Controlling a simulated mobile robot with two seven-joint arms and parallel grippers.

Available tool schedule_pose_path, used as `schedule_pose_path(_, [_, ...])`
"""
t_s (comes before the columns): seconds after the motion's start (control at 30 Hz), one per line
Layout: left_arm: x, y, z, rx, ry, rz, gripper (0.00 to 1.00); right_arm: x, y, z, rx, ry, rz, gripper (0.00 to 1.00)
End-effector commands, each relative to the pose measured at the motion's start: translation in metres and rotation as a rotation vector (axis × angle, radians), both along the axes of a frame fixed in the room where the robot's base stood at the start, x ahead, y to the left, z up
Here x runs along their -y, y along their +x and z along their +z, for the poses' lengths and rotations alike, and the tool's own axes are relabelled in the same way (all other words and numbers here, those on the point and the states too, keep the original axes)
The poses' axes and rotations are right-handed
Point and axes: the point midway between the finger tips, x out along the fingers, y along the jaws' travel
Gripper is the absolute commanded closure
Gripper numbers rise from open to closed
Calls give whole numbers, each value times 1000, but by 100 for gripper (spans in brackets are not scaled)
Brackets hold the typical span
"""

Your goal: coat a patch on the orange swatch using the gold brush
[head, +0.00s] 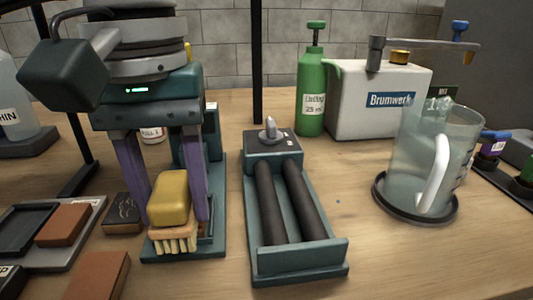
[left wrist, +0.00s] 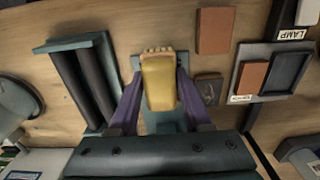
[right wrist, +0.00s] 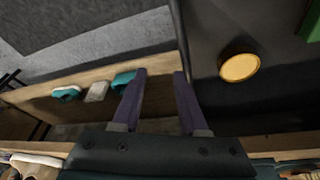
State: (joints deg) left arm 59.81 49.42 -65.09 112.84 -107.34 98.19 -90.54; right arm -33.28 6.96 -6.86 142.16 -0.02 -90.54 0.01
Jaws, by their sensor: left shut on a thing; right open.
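The gold brush (head: 170,197) has a yellow block handle and pale bristles pointing down. My left gripper (head: 173,214) is shut on its handle, with one purple finger on each side; the left wrist view also shows the brush (left wrist: 159,82). Two orange-brown flat pieces lie to the left of the brush in the head view. One orange piece (head: 62,225) sits in a grey tray, and another (head: 98,275) lies at the front edge of the picture. I cannot tell which is the swatch. My right gripper (right wrist: 160,88) is open and empty, away from these things.
A small dark block (head: 122,213) lies just left of the brush. A teal roller unit (head: 298,262) stands to its right. Farther right are a clear jug (head: 428,150), a green bottle (head: 312,95) and a Brumwerk machine (head: 385,105). Bare wood shows between roller unit and jug.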

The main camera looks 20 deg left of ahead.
Motion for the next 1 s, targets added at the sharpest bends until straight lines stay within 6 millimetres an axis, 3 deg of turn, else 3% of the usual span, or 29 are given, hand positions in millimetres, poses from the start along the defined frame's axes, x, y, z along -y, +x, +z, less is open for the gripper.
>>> schedule_pose_path(0.27, [0,0,3,0,0,1,96,0,0,2,-1,2,1,56])
schedule_pose_path(0.8, [0,0,58,1,-1,1,96,-2,0,39,-1,5,0,56])
schedule_pose_path(1.0, [0,0,60,0,0,1,96,-2,0,39,-1,4,-1,56])
